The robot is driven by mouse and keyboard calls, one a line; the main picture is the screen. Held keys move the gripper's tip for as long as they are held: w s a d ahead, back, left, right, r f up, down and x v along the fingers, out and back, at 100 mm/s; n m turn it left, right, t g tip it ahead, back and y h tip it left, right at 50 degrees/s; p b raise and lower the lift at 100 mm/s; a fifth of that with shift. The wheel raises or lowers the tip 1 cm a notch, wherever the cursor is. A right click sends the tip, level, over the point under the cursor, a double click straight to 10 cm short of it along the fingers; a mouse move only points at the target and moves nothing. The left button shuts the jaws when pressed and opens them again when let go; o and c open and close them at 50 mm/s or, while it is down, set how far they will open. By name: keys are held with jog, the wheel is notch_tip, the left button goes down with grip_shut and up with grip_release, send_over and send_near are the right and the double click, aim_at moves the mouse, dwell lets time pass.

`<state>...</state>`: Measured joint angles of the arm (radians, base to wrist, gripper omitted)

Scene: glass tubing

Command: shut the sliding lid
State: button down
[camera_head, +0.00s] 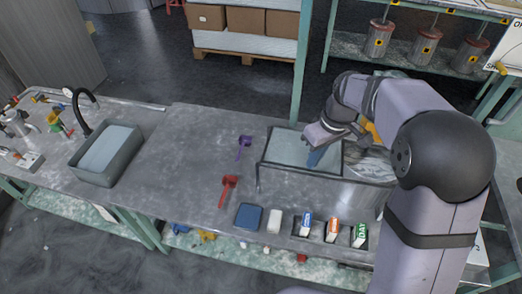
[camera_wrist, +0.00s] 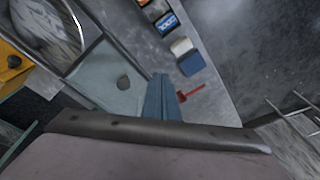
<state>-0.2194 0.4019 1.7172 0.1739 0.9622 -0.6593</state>
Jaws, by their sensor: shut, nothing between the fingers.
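The lid is a pale, grey-blue panel in a dark frame (camera_head: 284,148), lying flat on the worktop's right half. My gripper (camera_head: 315,158) is shut and empty, pointing down over the panel's right part in the head view. I cannot tell whether the fingertips touch the panel. A shiny, uncovered area (camera_head: 372,166) lies right of the panel, partly hidden by my arm.
A purple scoop (camera_head: 244,146) and a red scoop (camera_head: 228,188) lie left of the lid. A blue box (camera_head: 248,217), a white block (camera_head: 275,221) and several labelled cartons (camera_head: 332,229) line the front edge. A sink (camera_head: 108,152) is at left.

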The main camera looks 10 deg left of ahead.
aim_at(333, 168)
jog(key=w+a+f+n+y, duration=0.1)
jog(key=w+a+n, duration=0.35)
jog(key=a, duration=0.45)
jog(key=w+a+n+y, duration=0.1)
jog(key=w+a+n, duration=0.35)
jog(key=a, duration=0.45)
notch_tip(333, 168, down, 10)
jog(key=d+p, duration=0.1)
jog(key=p, duration=0.4)
jog(key=shift+s+r, duration=0.2)
jog(key=shift+s, duration=0.15)
jog(key=d+b, duration=0.7)
jog(key=d, duration=1.6)
jog(key=shift+d+f, duration=0.1)
jog(key=shift+d, duration=0.8)
jog(key=shift+d, duration=0.1)
